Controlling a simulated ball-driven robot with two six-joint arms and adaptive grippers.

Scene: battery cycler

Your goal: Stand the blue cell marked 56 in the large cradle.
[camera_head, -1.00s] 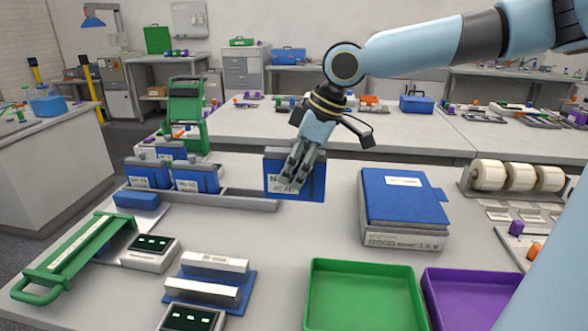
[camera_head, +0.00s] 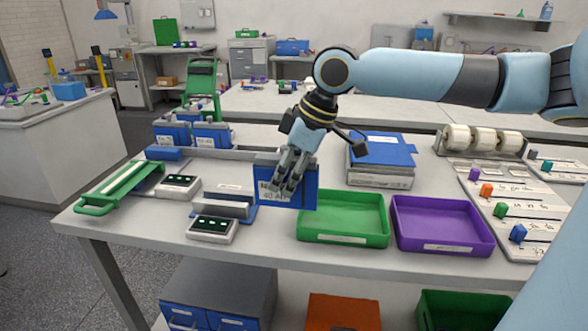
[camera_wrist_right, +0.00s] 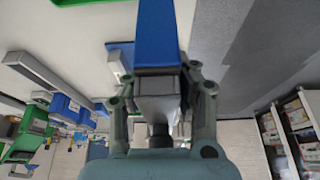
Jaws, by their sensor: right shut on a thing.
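My right gripper (camera_head: 284,182) is shut on a blue cell (camera_head: 305,196), which hangs upright from it in the head view. In the right wrist view the cell (camera_wrist_right: 158,36) is between the fingers. The cell appears above the table, just right of a cradle-like holder (camera_head: 229,197) with grey rails on a blue base, and overlaps the green tray's left edge. I cannot tell whether this holder is the large cradle. My left gripper is not in view.
Several blue cells (camera_head: 212,136) stand at the back left. Small display units (camera_head: 212,229) flank the holder. A green tray (camera_head: 345,239) and a purple tray (camera_head: 440,246) lie to the right. A blue-topped box (camera_head: 381,150) stands behind the green tray.

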